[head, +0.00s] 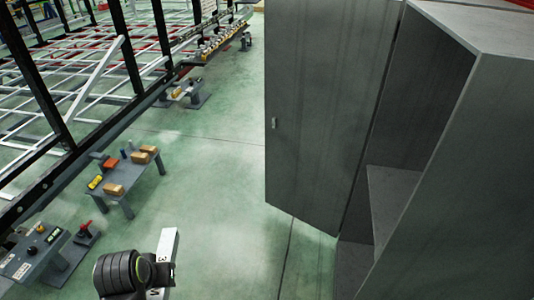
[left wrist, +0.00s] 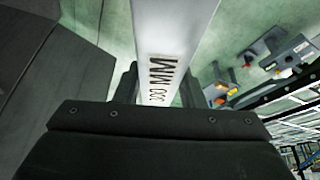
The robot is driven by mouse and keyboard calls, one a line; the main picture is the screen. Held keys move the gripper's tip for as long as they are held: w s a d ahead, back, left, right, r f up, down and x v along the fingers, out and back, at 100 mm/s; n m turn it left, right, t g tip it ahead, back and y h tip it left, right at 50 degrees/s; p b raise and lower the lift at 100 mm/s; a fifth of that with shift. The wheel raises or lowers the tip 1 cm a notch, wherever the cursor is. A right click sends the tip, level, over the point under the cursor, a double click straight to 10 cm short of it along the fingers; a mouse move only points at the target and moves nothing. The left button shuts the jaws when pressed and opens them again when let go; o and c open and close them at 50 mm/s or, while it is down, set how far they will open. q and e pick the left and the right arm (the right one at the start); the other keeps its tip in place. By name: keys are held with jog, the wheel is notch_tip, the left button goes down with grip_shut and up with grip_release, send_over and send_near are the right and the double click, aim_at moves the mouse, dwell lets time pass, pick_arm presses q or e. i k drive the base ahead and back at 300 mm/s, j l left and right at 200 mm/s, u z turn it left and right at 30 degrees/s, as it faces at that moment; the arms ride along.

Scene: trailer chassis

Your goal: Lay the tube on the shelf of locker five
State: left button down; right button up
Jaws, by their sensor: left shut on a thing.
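A pale, straight-sided tube (head: 167,244) stands out from my left gripper (head: 163,272) at the bottom of the head view. In the left wrist view the tube (left wrist: 172,35) carries dark lettering that reads "300 MM", and my left gripper (left wrist: 158,88) is shut on it. A tall grey locker (head: 450,190) stands at the right of the head view with its door (head: 325,95) swung open. A shelf (head: 392,205) shows inside, to the right of my gripper and apart from the tube. No locker number is readable. My right gripper is not in view.
A small grey table (head: 130,177) with several parts stands at the left, and another bench (head: 38,252) is at the lower left. A black and white chassis frame (head: 80,85) fills the upper left. The green floor (head: 225,190) between table and locker is clear.

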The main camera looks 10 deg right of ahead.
aim_at(399, 211)
jog(key=i+z, duration=0.15)
jog(key=i, duration=0.45)
jog(key=i+j+z, duration=0.1)
jog(key=i, duration=0.5)
jog(key=z, duration=2.8)
jog(key=i+l, duration=0.1)
jog(key=i, duration=0.3)
jog(key=l+z, duration=0.05)
